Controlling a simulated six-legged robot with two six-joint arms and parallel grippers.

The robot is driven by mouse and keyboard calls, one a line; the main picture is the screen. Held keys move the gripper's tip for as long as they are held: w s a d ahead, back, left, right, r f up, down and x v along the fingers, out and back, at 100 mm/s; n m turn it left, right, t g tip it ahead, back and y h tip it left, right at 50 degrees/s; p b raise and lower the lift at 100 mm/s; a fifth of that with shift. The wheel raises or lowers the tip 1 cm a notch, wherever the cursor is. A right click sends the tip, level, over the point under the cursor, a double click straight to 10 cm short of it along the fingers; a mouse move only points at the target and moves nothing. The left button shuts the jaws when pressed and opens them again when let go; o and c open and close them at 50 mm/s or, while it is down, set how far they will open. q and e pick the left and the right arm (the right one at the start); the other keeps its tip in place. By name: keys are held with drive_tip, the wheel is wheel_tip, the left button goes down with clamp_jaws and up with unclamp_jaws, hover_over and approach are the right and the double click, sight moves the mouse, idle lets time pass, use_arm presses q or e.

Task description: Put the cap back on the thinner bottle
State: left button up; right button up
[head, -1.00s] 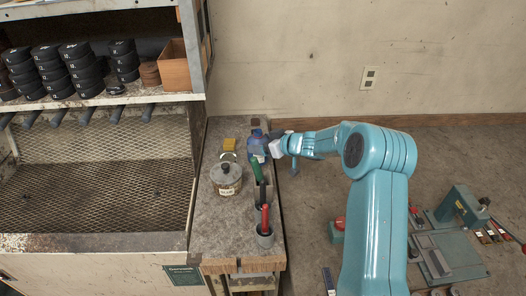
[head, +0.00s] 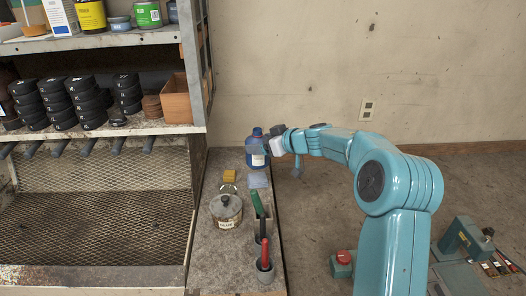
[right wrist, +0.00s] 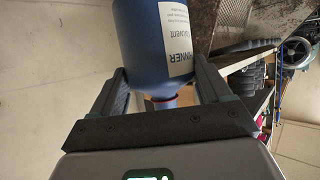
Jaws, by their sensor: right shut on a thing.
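The thinner bottle (head: 256,155) is blue with a pale label and hangs upright above the far end of the narrow bench (head: 205,262). My right gripper (head: 268,147) is shut on it from the right. In the right wrist view the bottle (right wrist: 140,50) appears upside down, with its label reading THINNER. The fingers of my right gripper (right wrist: 162,85) stand on both sides of its shoulder and neck, where a reddish band shows. I cannot make out the cap in either view. My left gripper is not in view.
On the bench are a blue-grey pad (head: 258,181), a yellow block (head: 230,175), a lidded pot (head: 226,210), a green-handled tool (head: 256,203) and a red-handled tool (head: 264,250) in a cup. Shelving (head: 150,128) stands left. A red button box (head: 342,263) is right.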

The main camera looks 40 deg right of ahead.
drive_tip(key=shift+r, duration=0.85)
drive_tip(key=shift+r, duration=0.1)
drive_tip(key=shift+w+d, duration=0.1)
drive_tip(key=o, duration=0.6)
drive_tip(key=shift+c, duration=0.2)
drive_tip(key=c, duration=0.9)
